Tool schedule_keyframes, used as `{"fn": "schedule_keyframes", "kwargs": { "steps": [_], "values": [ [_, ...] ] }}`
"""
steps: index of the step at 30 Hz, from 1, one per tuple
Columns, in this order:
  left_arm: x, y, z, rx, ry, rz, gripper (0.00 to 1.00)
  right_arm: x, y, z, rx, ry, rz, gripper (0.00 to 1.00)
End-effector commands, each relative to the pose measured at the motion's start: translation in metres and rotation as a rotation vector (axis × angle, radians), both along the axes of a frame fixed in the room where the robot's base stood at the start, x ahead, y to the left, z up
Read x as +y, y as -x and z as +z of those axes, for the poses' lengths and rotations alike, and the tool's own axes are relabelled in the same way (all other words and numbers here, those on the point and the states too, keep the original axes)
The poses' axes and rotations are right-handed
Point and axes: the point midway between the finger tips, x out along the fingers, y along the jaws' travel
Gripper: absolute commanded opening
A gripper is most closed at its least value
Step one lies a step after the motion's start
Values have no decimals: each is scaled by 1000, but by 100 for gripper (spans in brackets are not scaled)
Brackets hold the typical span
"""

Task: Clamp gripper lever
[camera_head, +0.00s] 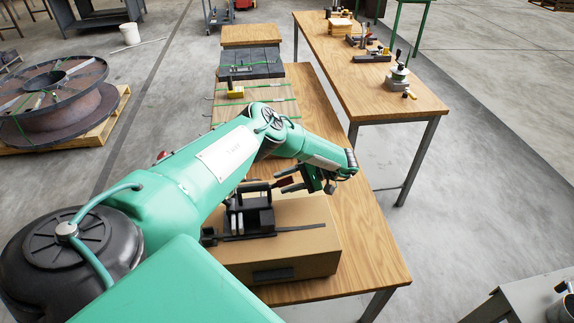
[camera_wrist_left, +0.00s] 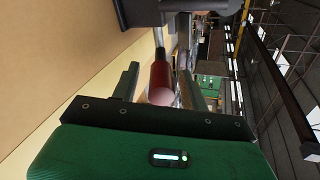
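A dark toggle clamp fixture (camera_head: 250,212) sits on a cardboard-coloured box (camera_head: 318,254) on the near wooden table. Its red lever handle (camera_head: 285,182) points toward my left gripper (camera_head: 290,179), which has come in to the right of the fixture. In the left wrist view the red handle (camera_wrist_left: 160,82) lies between the two fingers of my left gripper (camera_wrist_left: 163,88). A gap shows on its left side; the right finger is close to it, and contact cannot be told. The fingers are apart. My right gripper is in neither view.
The near table (camera_head: 362,238) has bare wood right of the box. Farther back on it lie a yellow-and-black clamp (camera_head: 235,91) and a dark slab (camera_head: 251,64). A second table (camera_head: 366,92) holds several clamps. A steel reel (camera_head: 58,100) on a pallet stands left.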

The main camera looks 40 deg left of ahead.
Motion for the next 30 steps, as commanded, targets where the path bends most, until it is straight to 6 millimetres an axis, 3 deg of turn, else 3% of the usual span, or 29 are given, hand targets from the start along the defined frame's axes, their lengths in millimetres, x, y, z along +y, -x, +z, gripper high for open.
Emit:
{"fn": "schedule_keyframes", "kwargs": {
  "steps": [11,21,30],
  "values": [
    [-5,-5,1,-1,1,-2,45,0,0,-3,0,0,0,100],
    [-37,-37,16,-4,-1,-3,45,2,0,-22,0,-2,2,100],
    [-49,-50,25,-2,1,1,45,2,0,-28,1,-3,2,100]
  ]
}}
